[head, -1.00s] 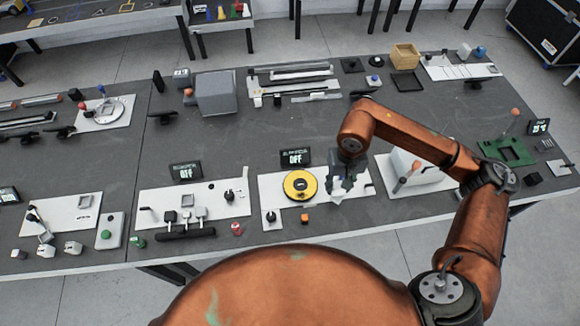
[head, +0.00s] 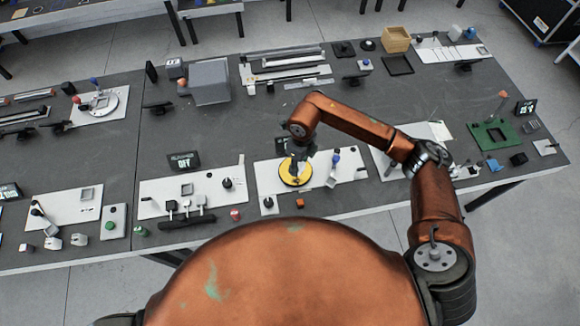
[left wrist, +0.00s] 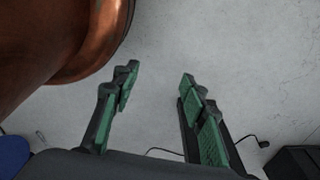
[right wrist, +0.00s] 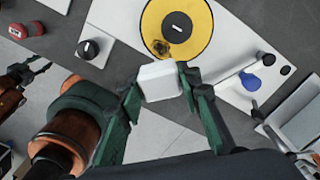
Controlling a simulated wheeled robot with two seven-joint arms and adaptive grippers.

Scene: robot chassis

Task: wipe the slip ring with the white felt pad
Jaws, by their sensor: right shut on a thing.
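The slip ring is a yellow disc (head: 286,178) with a dark centre on a white panel. It also shows in the right wrist view (right wrist: 196,35), with a dark smudge (right wrist: 160,47) near its lower edge. My right gripper (head: 297,172) is over the disc in the head view and hides part of it. In the right wrist view my right gripper (right wrist: 160,85) is shut on the white felt pad (right wrist: 158,80), just below the smudge in the picture. I cannot tell whether the pad touches the disc. My left gripper (left wrist: 157,85) is open and empty above bare floor.
A black knob (head: 267,202) and a small orange block (head: 299,203) are near the disc. A blue-topped lever (head: 336,158) stands to its right. A small display (head: 284,145) is behind it. More white panels (head: 190,197) lie left and right. The dark table's middle is fairly clear.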

